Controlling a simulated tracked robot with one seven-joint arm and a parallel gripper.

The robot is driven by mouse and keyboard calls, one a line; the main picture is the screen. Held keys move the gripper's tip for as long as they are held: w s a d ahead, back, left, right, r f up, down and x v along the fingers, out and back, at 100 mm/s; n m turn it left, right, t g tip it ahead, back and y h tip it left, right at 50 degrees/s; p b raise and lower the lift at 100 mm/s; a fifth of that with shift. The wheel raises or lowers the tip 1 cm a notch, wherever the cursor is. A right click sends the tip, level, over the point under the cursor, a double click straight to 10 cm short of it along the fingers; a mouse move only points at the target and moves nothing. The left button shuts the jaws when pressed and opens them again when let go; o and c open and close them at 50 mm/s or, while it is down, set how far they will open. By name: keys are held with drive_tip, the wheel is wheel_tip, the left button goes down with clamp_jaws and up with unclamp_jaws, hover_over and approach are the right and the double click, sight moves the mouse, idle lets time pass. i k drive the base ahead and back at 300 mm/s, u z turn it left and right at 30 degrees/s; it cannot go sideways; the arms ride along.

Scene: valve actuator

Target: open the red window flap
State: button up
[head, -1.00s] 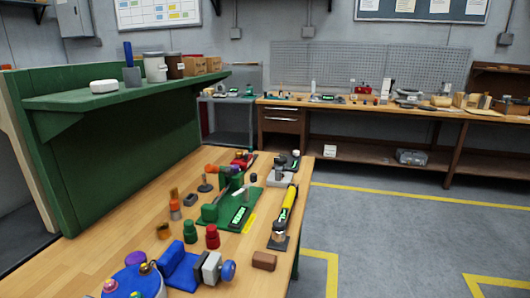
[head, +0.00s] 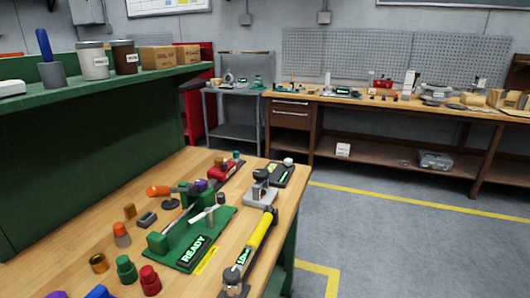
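No red window flap can be clearly made out. A small red device (head: 222,173) stands near the far end of the wooden bench, beyond the green fixture. It is too small to tell whether it has a flap or whether one is open. My gripper is not in view.
The wooden bench (head: 82,243) carries a green fixture with a READY display (head: 194,252), a yellow-handled tool (head: 257,238), a green knobbed piece (head: 126,269) and a red one (head: 150,280). A green shelf (head: 110,88) stands along the left. Grey floor (head: 400,240) is clear on the right.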

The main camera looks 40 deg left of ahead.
sight(226, 167)
drive_tip(key=z, duration=0.05)
drive_tip(key=i, duration=2.4)
drive_tip(key=u, duration=2.3)
drive_tip(key=i, duration=0.15)
drive_tip(key=u, duration=1.35)
drive_tip(key=i, duration=1)
drive_tip(key=z, duration=0.35)
